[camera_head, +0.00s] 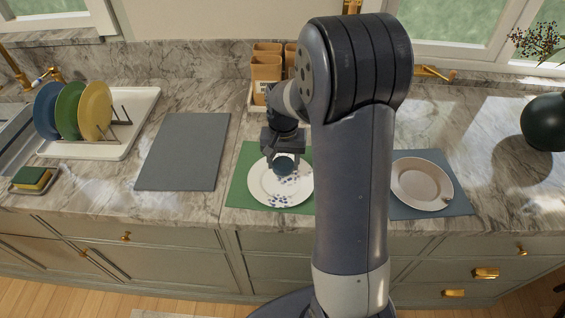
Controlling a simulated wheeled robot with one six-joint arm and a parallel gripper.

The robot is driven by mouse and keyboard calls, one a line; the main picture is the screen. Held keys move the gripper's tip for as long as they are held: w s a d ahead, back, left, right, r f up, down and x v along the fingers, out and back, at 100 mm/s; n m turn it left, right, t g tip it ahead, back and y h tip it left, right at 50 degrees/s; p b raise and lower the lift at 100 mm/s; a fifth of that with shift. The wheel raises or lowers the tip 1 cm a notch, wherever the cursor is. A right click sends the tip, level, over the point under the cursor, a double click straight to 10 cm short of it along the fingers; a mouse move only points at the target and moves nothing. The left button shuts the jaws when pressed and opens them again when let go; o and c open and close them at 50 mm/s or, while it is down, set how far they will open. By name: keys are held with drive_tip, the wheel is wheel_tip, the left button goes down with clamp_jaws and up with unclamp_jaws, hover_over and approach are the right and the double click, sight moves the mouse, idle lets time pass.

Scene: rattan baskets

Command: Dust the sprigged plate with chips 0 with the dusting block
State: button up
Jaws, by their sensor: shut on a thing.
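The sprigged plate (262,193) is white with blue marks and lies on a green mat (240,190). Blue specks show along its front part and right of its middle. My gripper (283,157) points down over the back middle of the plate. It is shut on a dark teal dusting block (284,167), which is at or just above the plate; I cannot tell whether they touch. My arm hides the right edge of the green mat and part of the plate's right rim.
A plain beige plate (420,180) lies on a blue-grey mat (458,198) to the right. A bare grey mat (182,155) lies left. A white rack tray (140,118) holds blue, green and yellow plates. A sponge (32,177) sits far left. Brown cups (266,73) stand behind.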

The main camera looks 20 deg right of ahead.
drive_tip(key=shift+w+r, duration=0.15)
drive_tip(key=shift+r, duration=0.4)
drive_tip(key=shift+r+p, duration=1.45)
drive_tip(key=shift+r, duration=0.35)
drive_tip(key=shift+f, duration=0.1)
